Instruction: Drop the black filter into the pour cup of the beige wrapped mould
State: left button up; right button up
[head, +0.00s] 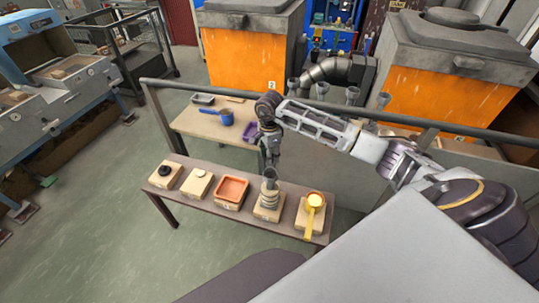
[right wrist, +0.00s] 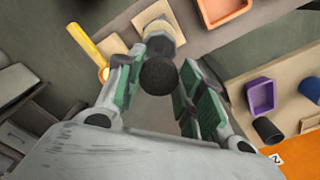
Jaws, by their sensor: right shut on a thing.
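The beige wrapped mould (head: 268,200) stands upright on a wooden block on the narrow front table, second from the right. My right gripper (head: 271,168) points down just above it. In the right wrist view, my right gripper (right wrist: 157,68) is shut on the round black filter (right wrist: 158,77). The mould (right wrist: 164,36) shows just beyond the filter, which partly covers it. The filter hides the pour cup there, and I cannot tell the exact gap. My left gripper is not in view.
A yellow ladle (head: 315,203) lies right of the mould. A red-orange tray (head: 231,190), a cream piece (head: 200,173) and a black round piece (head: 164,169) sit on blocks to the left. A rail (head: 420,128) and a back table (head: 205,122) stand behind.

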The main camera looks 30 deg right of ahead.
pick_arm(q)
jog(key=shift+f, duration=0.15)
pick_arm(e)
jog(key=shift+f, duration=0.2)
jog(key=b, duration=0.3)
send_over(269, 177)
jog(key=shift+s+f, duration=0.15)
jog(key=shift+f, duration=2.75)
jog(key=shift+f+b, duration=0.35)
jog(key=shift+b, duration=0.2)
jog(key=shift+f+b, duration=0.4)
jog(key=shift+f, duration=0.25)
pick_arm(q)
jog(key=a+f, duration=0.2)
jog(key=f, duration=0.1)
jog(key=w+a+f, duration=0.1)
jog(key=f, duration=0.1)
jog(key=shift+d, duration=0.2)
pick_arm(e)
jog(key=shift+f, duration=0.1)
pick_arm(q)
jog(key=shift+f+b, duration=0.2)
jog(key=shift+b, duration=0.2)
